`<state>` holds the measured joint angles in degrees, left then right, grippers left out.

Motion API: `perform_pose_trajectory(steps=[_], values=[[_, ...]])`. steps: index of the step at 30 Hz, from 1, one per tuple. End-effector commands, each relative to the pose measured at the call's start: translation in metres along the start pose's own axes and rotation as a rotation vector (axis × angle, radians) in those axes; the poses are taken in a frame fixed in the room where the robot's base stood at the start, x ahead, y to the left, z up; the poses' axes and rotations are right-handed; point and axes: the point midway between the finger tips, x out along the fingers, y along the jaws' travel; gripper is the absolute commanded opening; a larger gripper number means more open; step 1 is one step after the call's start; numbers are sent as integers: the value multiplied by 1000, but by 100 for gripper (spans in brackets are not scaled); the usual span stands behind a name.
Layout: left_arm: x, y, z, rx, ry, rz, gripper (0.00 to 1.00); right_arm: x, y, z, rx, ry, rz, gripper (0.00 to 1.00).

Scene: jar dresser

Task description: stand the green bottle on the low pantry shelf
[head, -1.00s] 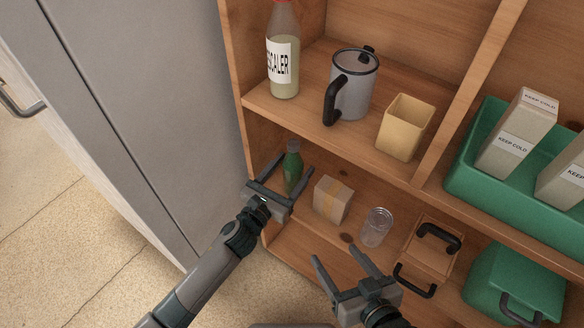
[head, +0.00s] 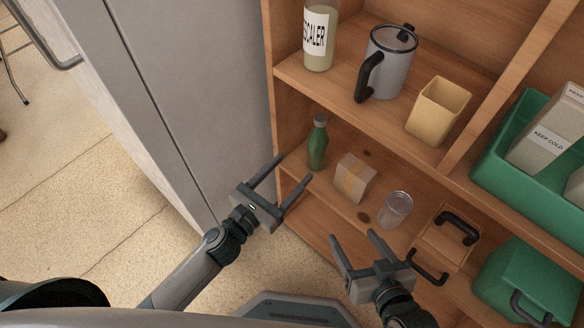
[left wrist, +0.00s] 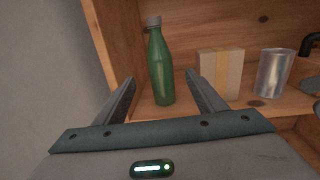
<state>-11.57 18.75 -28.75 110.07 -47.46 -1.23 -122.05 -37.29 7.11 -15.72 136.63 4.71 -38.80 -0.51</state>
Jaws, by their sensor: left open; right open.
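The green bottle (head: 318,145) with a grey cap stands upright on the low pantry shelf (head: 330,192), near its left wall. It also shows in the left wrist view (left wrist: 161,70), beyond and between my open fingers. My left gripper (head: 290,176) is open and empty, in front of the shelf's front edge and apart from the bottle. My right gripper (head: 353,245) is open and empty, in front of the low shelf further right.

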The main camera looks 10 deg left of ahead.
Motion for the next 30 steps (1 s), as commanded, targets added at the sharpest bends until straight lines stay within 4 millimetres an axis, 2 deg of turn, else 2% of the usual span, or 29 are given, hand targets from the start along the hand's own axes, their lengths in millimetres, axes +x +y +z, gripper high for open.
perform_pose_trajectory(steps=[13,17,20,23,26,30], values=[[0,0,0,-5,0,1,64,0,0,0,0,-2,-1,67],[-2,1,1,-72,3,16,64,0,0,0,0,-2,-1,67],[-8,2,2,-204,8,44,64,0,-1,1,0,-2,-1,67],[-16,5,3,-418,11,90,64,0,-1,1,0,-2,-1,67],[-28,8,2,-700,12,149,64,0,-1,1,0,-3,-1,67],[-48,10,-1,-1160,0,249,64,0,-1,1,0,-3,-1,67]])
